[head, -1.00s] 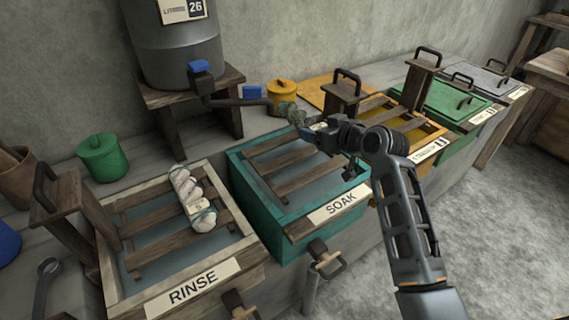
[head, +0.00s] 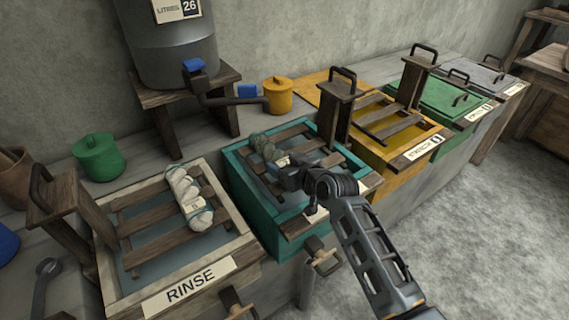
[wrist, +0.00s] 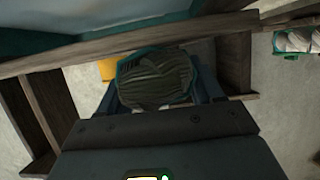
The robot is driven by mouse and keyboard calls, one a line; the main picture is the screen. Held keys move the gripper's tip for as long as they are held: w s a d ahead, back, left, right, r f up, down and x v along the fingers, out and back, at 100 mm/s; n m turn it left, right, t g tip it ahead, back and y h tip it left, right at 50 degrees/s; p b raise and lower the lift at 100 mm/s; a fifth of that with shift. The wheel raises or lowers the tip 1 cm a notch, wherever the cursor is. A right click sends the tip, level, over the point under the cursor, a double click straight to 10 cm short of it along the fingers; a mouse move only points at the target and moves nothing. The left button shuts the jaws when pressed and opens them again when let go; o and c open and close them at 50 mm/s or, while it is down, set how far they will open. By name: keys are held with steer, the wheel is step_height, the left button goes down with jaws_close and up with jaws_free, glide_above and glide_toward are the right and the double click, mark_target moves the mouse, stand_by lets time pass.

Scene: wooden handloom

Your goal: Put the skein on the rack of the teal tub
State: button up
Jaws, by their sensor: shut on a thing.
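The skein (head: 266,148) is grey-green with teal ties. My gripper (head: 279,161) is shut on it, above the left back part of the teal tub's rack. I cannot tell whether the skein touches the slats. In the wrist view the skein (wrist: 155,78) sits between my two fingers. The teal tub (head: 252,208) holds liquid, and its wooden slatted rack (head: 290,133) lies across the top. My gripper and arm hide part of the rack and most of the tub's front label.
Left of the teal tub, the RINSE tub (head: 113,275) has a white skein (head: 187,198) on its rack. Right of it stand an upright wooden lid with a handle (head: 338,104) and a yellow tub (head: 377,156). A grey barrel (head: 170,48) with a tap is behind.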

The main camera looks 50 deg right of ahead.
steer(key=o, duration=1.2)
steer(key=shift+o, duration=0.2)
steer(key=shift+r, duration=0.1)
steer(key=s+a+r+n+y, duration=0.1)
steer(key=s+a+r, duration=0.3)
steer(key=s+a, duration=0.3)
steer(key=s+a+r+n+t+y, duration=0.1)
steer(key=s+a+r, duration=0.3)
steer(key=s, duration=1.4)
steer(key=s+a+r+n+y, duration=0.1)
steer(key=s+a+r, duration=0.3)
steer(key=s+a, duration=0.7)
steer(key=shift+s+a+t+y+b, duration=0.3)
steer(key=shift+s+a+t+y, duration=0.1)
steer(key=shift+s, duration=0.25)
